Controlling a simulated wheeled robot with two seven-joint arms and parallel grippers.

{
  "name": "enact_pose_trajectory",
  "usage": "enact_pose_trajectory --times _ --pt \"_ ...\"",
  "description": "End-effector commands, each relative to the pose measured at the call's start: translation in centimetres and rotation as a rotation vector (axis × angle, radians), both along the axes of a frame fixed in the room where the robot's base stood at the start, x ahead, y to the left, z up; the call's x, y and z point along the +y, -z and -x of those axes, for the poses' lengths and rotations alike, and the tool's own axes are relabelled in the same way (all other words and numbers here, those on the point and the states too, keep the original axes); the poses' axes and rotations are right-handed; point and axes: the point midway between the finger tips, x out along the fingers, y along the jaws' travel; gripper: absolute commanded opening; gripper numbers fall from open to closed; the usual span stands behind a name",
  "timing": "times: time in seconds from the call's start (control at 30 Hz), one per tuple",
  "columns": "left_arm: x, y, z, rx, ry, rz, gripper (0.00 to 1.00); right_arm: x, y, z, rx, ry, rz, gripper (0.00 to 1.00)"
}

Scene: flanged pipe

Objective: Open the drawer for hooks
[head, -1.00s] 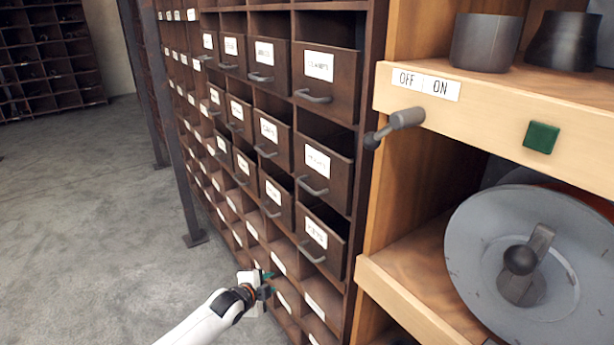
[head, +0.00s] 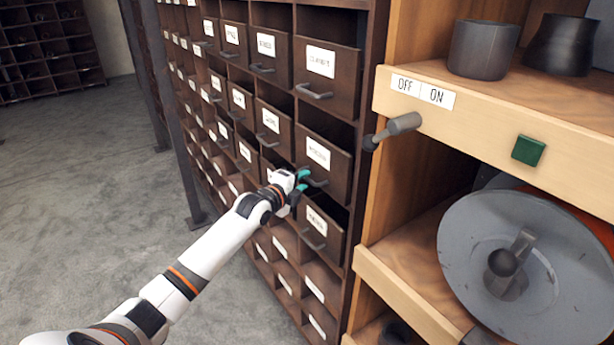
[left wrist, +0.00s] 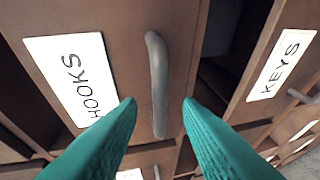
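The hooks drawer (head: 325,158) is brown, with a white label and a grey bar handle, in the right column of the cabinet. In the left wrist view its label (left wrist: 72,80) reads HOOKS, and its handle (left wrist: 158,85) stands between and just ahead of my fingertips. My left gripper (head: 301,183), with teal fingers, is open in front of this handle. In the left wrist view the open fingers (left wrist: 160,103) lie either side of the handle's lower part, with gaps on both sides. My right gripper is not in view.
A keys drawer (left wrist: 258,80) sits directly below the hooks drawer. A clamps drawer (head: 325,75) is above it. At right a wooden shelf (head: 480,110) carries an OFF/ON lever (head: 400,125), a green button (head: 528,150) and dark pipe pieces. Open floor lies at left.

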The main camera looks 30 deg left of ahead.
Motion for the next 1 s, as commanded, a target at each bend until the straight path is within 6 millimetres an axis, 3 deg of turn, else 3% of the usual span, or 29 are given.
enact_pose_trajectory --times 0.23,0.6,0.83,1.0 --pt "0.0 0.4 -2.6 0.0 0.0 0.003 0.33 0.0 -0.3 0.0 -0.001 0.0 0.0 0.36" --pt "0.0 0.6 -3.1 0.0 0.0 0.001 0.33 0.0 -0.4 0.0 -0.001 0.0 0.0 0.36" --pt "0.0 0.6 -3.1 0.001 0.0 0.001 0.0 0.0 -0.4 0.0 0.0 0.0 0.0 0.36" --pt "0.0 0.6 -3.1 0.001 0.0 0.001 0.0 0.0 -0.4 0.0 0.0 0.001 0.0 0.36"
